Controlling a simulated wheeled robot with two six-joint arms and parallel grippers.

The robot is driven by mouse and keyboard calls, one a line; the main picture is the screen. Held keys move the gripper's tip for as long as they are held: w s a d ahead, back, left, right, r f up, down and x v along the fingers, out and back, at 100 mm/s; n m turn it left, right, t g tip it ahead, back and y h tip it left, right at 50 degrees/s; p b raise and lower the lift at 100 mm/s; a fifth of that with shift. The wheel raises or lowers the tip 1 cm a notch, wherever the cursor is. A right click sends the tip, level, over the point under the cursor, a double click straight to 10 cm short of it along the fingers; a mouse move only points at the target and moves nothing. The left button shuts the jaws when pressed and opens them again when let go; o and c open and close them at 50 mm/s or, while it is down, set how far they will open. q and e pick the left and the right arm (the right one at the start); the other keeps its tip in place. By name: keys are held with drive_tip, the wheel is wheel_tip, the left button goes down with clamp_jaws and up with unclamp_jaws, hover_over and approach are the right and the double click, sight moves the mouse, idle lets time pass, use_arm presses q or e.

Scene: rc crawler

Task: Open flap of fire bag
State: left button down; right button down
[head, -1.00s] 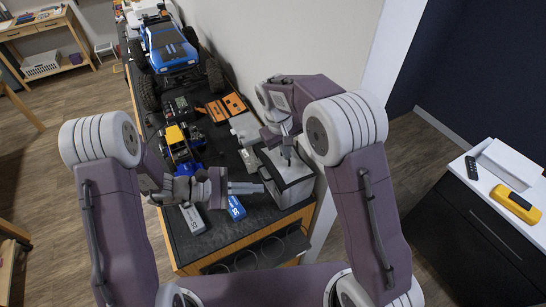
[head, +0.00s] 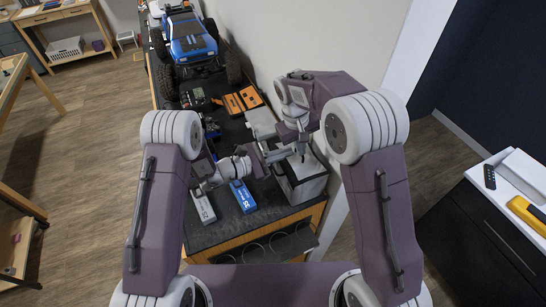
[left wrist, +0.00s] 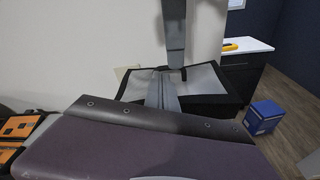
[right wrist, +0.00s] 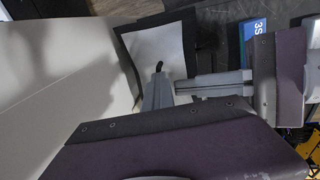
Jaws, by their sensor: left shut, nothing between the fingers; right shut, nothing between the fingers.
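The fire bag (head: 308,190) is a grey, black-edged box-like bag at the near right end of the bench, against the wall. Its pale grey top with black trim shows in the left wrist view (left wrist: 206,80) and the right wrist view (right wrist: 150,42). A small black tab (right wrist: 159,67) stands up from the top, beside the fingertips. My right gripper (head: 302,157) is shut and points down at the top. My left gripper (head: 284,153) is shut and reaches in from the left, its tips close to the right gripper's. Whether either touches the bag is unclear.
A blue battery box (head: 243,196) and a grey box (head: 203,206) lie left of the bag. Orange-and-black cases (head: 242,100) and a blue crawler truck (head: 190,38) stand farther back on the bench. The wall closes off the right side.

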use_arm(q)
drive_tip(key=shift+w+d+f, duration=0.15)
drive_tip(key=shift+d, duration=0.2)
use_arm(e)
drive_tip(key=shift+f, duration=0.2)
use_arm(q)
drive_tip(key=shift+d+r+m, duration=0.3)
drive_tip(key=shift+d+r, duration=0.05)
drive_tip(key=shift+r, duration=0.25)
use_arm(e)
drive_tip(key=shift+a, duration=0.1)
drive_tip(key=c, duration=2.2)
unclamp_jaws()
